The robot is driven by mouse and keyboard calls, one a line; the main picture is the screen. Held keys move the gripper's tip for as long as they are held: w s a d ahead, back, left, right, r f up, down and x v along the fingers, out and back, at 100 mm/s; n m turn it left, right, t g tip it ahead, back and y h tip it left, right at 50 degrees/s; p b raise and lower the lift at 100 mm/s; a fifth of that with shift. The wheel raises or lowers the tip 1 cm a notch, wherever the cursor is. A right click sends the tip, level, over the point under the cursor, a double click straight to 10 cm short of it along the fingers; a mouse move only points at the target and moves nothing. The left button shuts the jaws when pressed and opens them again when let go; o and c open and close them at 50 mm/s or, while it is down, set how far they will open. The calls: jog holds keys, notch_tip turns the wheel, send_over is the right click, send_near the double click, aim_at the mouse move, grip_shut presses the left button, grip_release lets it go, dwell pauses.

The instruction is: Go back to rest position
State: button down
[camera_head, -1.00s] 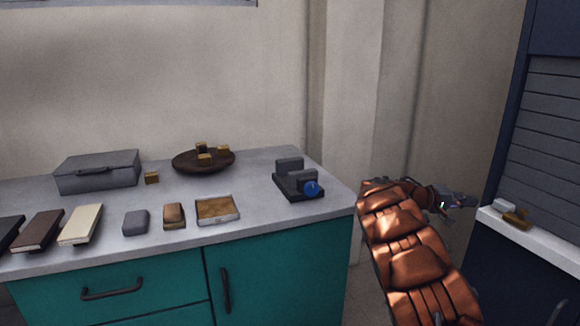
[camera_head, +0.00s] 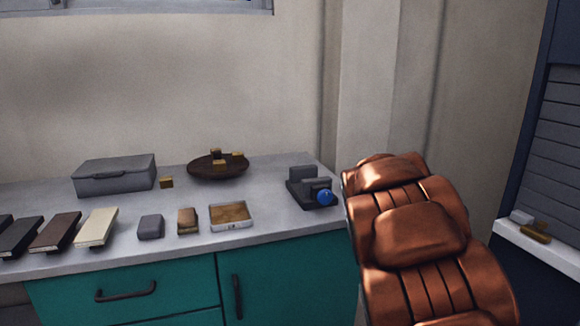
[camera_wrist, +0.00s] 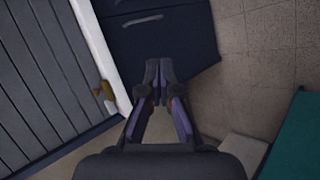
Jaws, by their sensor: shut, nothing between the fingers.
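My gripper (camera_wrist: 159,72) shows in the wrist view with its two fingers together and nothing between them. It hangs over the floor, in front of a dark blue drawer cabinet (camera_wrist: 185,30). In the head view my brown padded arm (camera_head: 405,240) fills the lower right and hides the gripper.
A grey counter (camera_head: 275,222) on teal cabinets (camera_head: 290,275) stands left of my arm. It bears a black device with a blue knob (camera_head: 324,198), a brown bowl (camera_head: 217,173), a grey case (camera_head: 115,176), a tray (camera_head: 231,227) and several books. A white ledge (camera_head: 520,241) is at right.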

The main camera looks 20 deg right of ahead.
jog(key=s+a+f+n+y, duration=0.25)
jog(key=s+a, duration=0.35)
jog(key=a, duration=0.5)
jog(key=s+a+f+n+t+y, duration=0.1)
jog(key=s+a+f+y, duration=0.4)
jog(key=a, duration=0.6)
jog(key=s+a+f+n+y, duration=0.1)
jog(key=s+a+f+y, duration=0.1)
jog(key=s+a, duration=0.75)
notch_tip(320, 180, up, 27)
jog(key=w+t+p, duration=0.1)
jog(key=p, duration=2.4)
jog(key=shift+w+a+h, duration=0.35)
jog(key=shift+w, duration=0.05)
jog(key=shift+d+f, duration=0.1)
jog(key=shift+f, duration=0.05)
